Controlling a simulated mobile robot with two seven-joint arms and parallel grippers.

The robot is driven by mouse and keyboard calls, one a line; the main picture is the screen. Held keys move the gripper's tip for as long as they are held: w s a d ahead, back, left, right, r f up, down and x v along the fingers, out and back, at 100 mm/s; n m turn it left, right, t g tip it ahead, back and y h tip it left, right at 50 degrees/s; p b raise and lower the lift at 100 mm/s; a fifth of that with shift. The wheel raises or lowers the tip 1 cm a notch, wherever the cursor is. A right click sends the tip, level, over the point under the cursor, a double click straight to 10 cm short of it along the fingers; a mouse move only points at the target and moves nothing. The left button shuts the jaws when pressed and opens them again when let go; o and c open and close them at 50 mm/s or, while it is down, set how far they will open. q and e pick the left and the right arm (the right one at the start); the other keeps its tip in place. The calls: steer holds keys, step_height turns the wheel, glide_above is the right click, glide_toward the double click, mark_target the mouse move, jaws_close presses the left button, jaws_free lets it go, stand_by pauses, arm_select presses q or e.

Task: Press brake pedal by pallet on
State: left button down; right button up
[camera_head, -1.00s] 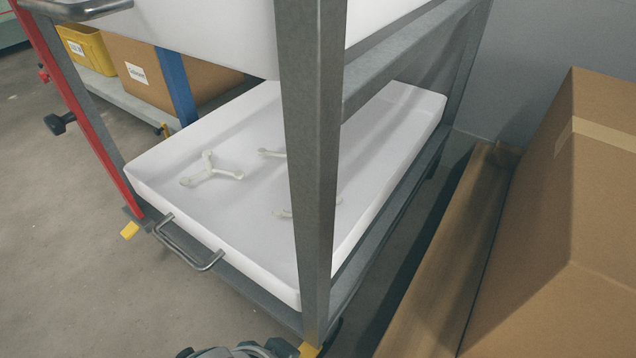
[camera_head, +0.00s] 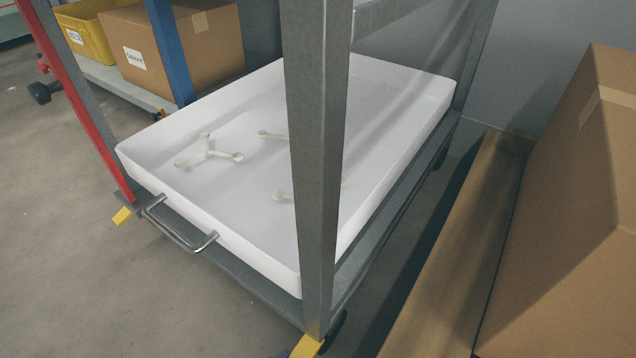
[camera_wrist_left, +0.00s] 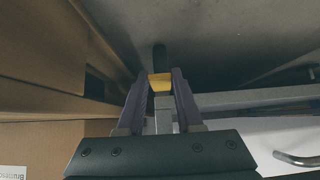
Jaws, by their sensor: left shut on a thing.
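A yellow brake pedal (camera_head: 308,346) sits at the foot of the trolley's front post, close to the wooden pallet (camera_head: 470,225). In the left wrist view this pedal (camera_wrist_left: 160,82) is between the fingertips of my left gripper (camera_wrist_left: 160,78), which is shut on it. A dark caster wheel shows just beyond. A second yellow brake pedal (camera_head: 122,215) is at the trolley's left corner, under the red post.
The grey trolley holds a white tray (camera_head: 385,72) with several pale three-armed parts and a metal handle (camera_head: 180,232). A large cardboard box (camera_head: 570,190) stands at right on the pallet. A yellow bin (camera_head: 83,28) and another box (camera_head: 178,50) stand behind.

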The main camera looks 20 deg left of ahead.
arm_select(q)
steer(key=shift+s+f+t+b, duration=0.15)
steer(key=shift+f+t+b, duration=0.45)
steer(key=shift+f+b, duration=0.15)
steer(key=shift+f+t+h+b, duration=0.1)
steer(key=shift+t+h+b, duration=0.45)
steer(key=shift+t, duration=0.15)
arm_select(e)
steer(key=shift+f, duration=1.8)
arm_select(q)
steer(key=c, duration=0.6)
jaws_free()
steer(key=shift+o, duration=0.2)
